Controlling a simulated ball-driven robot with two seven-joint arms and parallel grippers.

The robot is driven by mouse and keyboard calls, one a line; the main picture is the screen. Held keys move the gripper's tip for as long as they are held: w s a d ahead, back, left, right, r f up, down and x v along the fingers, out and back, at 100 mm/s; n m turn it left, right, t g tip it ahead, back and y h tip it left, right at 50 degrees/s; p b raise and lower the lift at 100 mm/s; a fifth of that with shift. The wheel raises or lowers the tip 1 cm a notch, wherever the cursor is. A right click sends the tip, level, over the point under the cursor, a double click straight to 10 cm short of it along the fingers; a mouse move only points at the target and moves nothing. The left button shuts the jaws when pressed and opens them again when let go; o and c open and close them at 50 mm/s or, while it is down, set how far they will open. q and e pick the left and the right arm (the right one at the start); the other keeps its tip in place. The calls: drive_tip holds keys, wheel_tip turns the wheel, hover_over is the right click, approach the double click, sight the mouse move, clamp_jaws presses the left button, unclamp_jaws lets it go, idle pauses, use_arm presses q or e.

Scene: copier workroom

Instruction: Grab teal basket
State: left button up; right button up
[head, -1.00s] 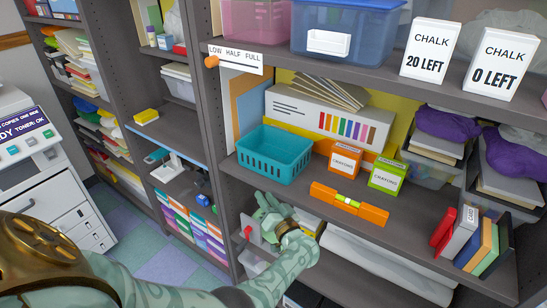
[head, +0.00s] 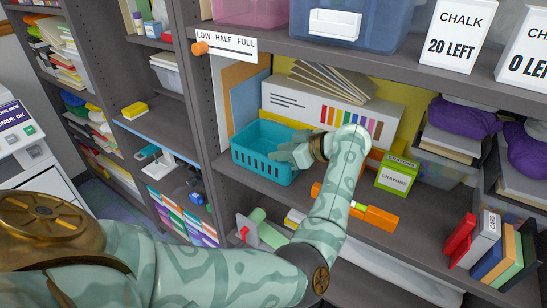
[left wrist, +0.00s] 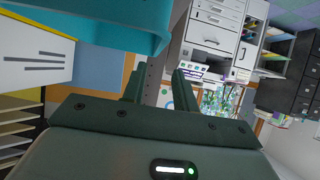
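The teal basket (head: 262,168) stands upright on the middle shelf, at the shelf's left end. It looks empty, with slotted sides. My left gripper (head: 288,152) is at the basket's right side and covers part of its rim in the head view. In the left wrist view the basket (left wrist: 105,28) fills the upper left, beside the fingers rather than between them. The left fingers (left wrist: 160,85) are apart with nothing between them. I cannot tell whether the gripper touches the basket. My right gripper is not in view.
A white box with coloured stripes (head: 285,105) stands behind the basket. A green crayon box (head: 397,176) and an orange level (head: 374,217) are to the right, partly near my arm. The upper shelf holds a blue bin (head: 385,25) and chalk boxes (head: 455,35).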

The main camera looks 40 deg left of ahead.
use_arm(q)
drive_tip(key=x, duration=0.2)
drive_tip(key=b+x, duration=0.1)
drive_tip(key=x, duration=0.5)
drive_tip(key=shift+w+f+b, duration=0.1)
drive_tip(key=shift+w+b, duration=0.2)
drive_tip(key=shift+b, duration=0.1)
drive_tip(key=shift+d, duration=0.1)
clamp_jaws()
idle(0.8)
